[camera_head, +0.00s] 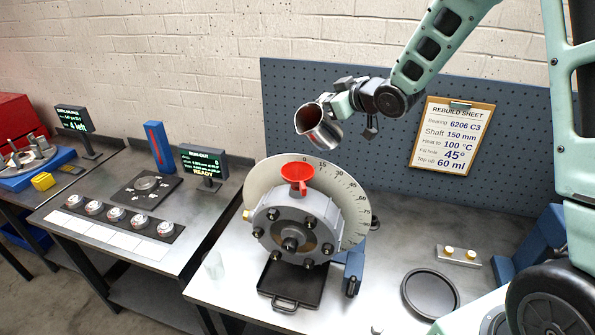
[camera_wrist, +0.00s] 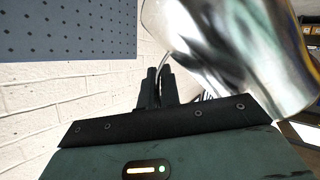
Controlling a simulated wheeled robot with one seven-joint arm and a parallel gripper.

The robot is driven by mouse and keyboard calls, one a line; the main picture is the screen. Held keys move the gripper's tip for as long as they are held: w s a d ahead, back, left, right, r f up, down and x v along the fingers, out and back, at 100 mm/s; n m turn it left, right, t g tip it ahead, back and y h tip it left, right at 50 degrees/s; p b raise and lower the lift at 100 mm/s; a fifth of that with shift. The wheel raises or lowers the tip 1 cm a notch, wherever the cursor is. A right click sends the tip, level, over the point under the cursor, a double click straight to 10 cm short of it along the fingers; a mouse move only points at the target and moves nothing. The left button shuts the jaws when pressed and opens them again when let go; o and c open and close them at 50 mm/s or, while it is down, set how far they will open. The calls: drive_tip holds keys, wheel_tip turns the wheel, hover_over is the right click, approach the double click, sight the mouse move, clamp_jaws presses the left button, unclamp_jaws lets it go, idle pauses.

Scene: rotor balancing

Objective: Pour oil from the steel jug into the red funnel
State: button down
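The steel jug (camera_head: 323,132) hangs in the air above and slightly right of the red funnel (camera_head: 297,174). It is tilted, its mouth toward the left and the camera, with a dark reddish-brown inside. No stream of oil shows. The funnel sits on top of the round grey housing (camera_head: 292,226), in front of the degree dial. My gripper (camera_head: 338,106) is at the jug's right side, shut on its handle. In the wrist view the jug's shiny body (camera_wrist: 235,45) fills the upper right, and the fingers (camera_wrist: 160,88) meet at the thin handle. The funnel is not in the wrist view.
A degree dial (camera_head: 348,195) stands behind the housing, and a black drip tray (camera_head: 291,283) lies below it. A clipboard (camera_head: 452,135) hangs on the pegboard. A black ring dish (camera_head: 430,293) is at the right.

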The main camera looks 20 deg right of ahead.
drive_tip(key=shift+s+a+f+n+t+b, duration=0.1)
drive_tip(key=shift+a+f+n+t+b, duration=0.2)
drive_tip(key=shift+b, duration=0.95)
drive_tip(key=shift+a+r+n+h+b, duration=0.25)
drive_tip(key=shift+n+h+b, duration=0.2)
drive_tip(key=shift+b, duration=0.5)
drive_tip(key=shift+s, duration=0.1)
drive_tip(key=shift+s+a+r+n+t+h+b, duration=0.2)
drive_tip(key=shift+a+n+t+b, duration=0.4)
drive_tip(key=shift+b, duration=1.35)
drive_tip(key=shift+d, duration=0.2)
drive_tip(key=shift+d, duration=0.35)
drive_tip(key=shift+a+n+b, duration=0.1)
drive_tip(key=shift+n+b, duration=0.25)
drive_tip(key=shift+b, duration=0.25)
